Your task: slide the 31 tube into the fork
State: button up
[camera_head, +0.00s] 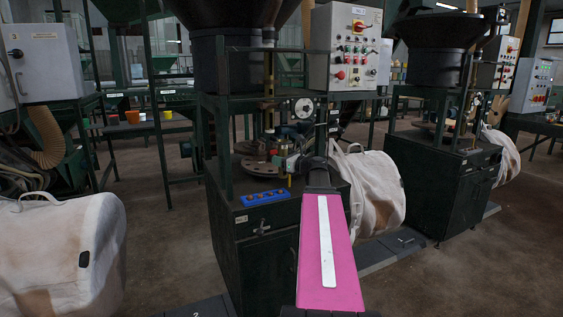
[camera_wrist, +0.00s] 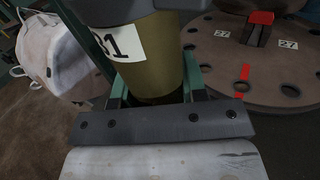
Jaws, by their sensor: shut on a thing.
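The 31 tube (camera_wrist: 152,62) is an olive-brown cylinder with a white label reading 31, large and close in the wrist view. Its top is covered by a dark grey part, and its lower end is in shadow. The green fingers of my gripper (camera_wrist: 153,88) are on either side of the tube and shut on it. In the head view my gripper (camera_head: 291,163) is small, in front of the machine's round table; the tube is hard to make out there. I cannot pick out the fork with certainty in either view.
White bulk bags (camera_head: 372,190) stand beside the machine.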

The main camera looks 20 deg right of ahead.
jog(key=w, duration=1.3)
jog(key=shift+w+a+f, duration=0.25)
jog(key=shift+w+f, duration=0.05)
jog(key=shift+f, duration=0.05)
dwell(1.7)
jog(key=shift+f, duration=0.15)
dwell(0.6)
jog(key=o, duration=1.2)
